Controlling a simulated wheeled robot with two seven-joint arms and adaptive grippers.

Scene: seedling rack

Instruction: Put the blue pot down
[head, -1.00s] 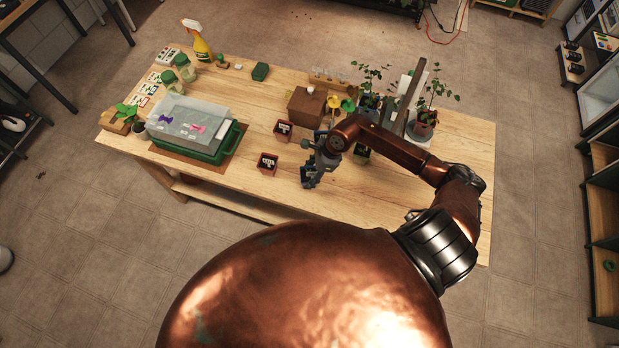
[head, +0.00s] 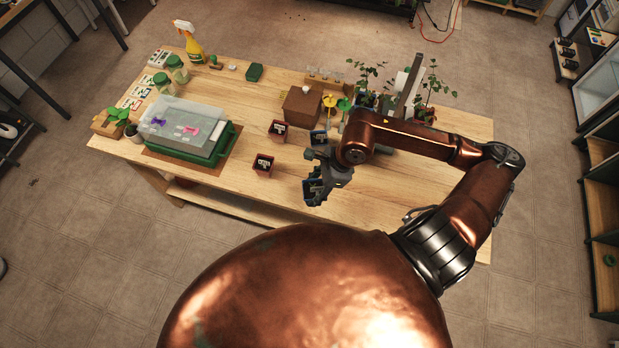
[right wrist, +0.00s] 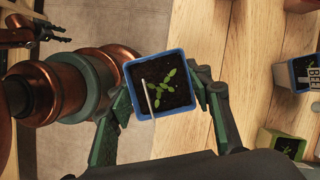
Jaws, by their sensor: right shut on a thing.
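My right gripper (head: 316,180) is shut on a blue pot (head: 314,191) near the table's front edge. In the right wrist view the blue pot (right wrist: 160,84) sits between the two fingers. It has dark soil, a small green seedling and a white label stick. It looks upright and nearer to the camera than the other pots; I cannot tell whether its base touches the table.
Another blue pot (head: 318,137) and two red pots (head: 278,129) (head: 263,165) stand left of and behind my gripper. A green pot (right wrist: 282,143) shows in the wrist view. A lidded green tray (head: 190,155) stands left. Bare wood (head: 240,190) lies between.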

